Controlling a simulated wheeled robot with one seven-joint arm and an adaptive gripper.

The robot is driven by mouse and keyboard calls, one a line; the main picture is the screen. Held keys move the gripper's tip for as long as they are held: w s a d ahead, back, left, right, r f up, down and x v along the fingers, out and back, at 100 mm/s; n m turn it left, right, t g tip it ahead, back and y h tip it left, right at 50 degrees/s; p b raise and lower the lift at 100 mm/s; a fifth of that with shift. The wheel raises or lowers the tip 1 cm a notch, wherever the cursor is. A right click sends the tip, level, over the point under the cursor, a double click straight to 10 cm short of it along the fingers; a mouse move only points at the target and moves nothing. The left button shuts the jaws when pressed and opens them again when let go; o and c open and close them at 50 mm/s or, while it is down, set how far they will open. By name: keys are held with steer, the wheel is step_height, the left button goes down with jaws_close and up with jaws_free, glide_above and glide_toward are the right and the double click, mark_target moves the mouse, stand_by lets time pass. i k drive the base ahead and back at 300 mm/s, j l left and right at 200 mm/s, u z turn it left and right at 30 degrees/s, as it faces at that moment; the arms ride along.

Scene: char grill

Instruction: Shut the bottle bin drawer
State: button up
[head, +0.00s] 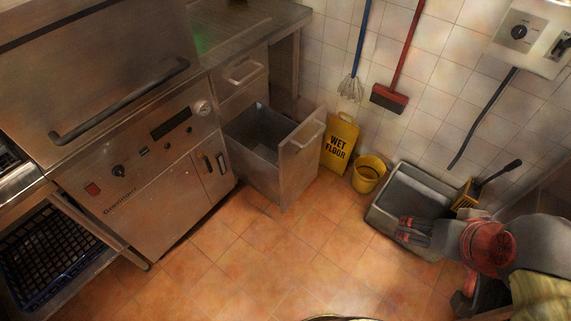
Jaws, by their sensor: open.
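The bottle bin drawer (297,168) is a deep metal drawer under the steel counter. It stands pulled well out, and its inside looks empty. Its front panel faces right and carries a pale bar handle (308,134) near the top. My gripper (412,230) is at the lower right, in front of the grey floor sink, with its dark fingers pointing left. It is open and apart from the drawer, with clear floor between them. Nothing shows between its fingers.
A closed upper drawer (243,72) sits above the bin. A yellow wet floor sign (340,143) and yellow bucket (369,174) stand by the wall near the drawer front. The grey floor sink (379,217) is right of them. The tiled floor (270,255) is clear.

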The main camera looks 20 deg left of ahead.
mark_target(259, 137)
steer(key=i+j, duration=0.35)
steer(key=j, duration=0.15)
steer(key=i+j+z, duration=0.1)
steer(key=i+j, duration=0.3)
